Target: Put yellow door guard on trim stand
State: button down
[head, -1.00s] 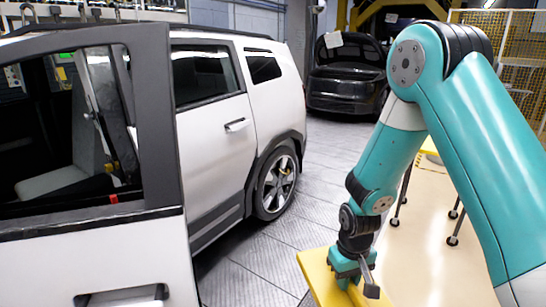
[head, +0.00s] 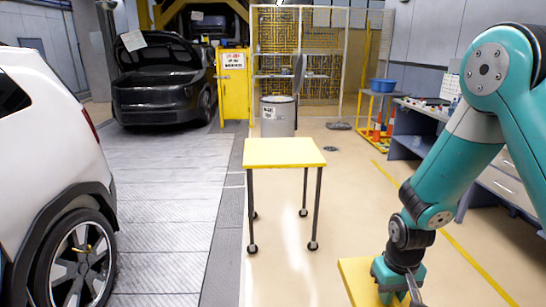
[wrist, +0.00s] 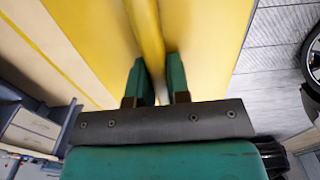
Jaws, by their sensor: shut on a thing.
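The yellow door guard (wrist: 205,30) is a broad yellow panel with a raised ridge. In the wrist view my gripper (wrist: 158,82) is shut on that ridge. In the head view the door guard (head: 355,277) shows at the bottom right, under my gripper (head: 397,285), partly cut off by the frame edge. A stand with a flat yellow top (head: 284,152) and dark legs on casters, which looks like the trim stand, is ahead on the floor. Its top is bare. The held guard is apart from it, nearer and to its right.
A white car (head: 50,150) is at the left, and a dark car with its hood up (head: 160,80) at the back left. A grey bin (head: 278,115) is behind the stand. A workbench (head: 490,180) lines the right. Floor around the stand is clear.

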aim_at(282, 149)
jog(key=z, duration=0.2)
jog(key=i, duration=1.75)
jog(key=u, duration=0.15)
jog(key=i, duration=1.75)
jog(key=u, duration=0.65)
jog(key=i, duration=0.75)
jog(key=u, duration=0.25)
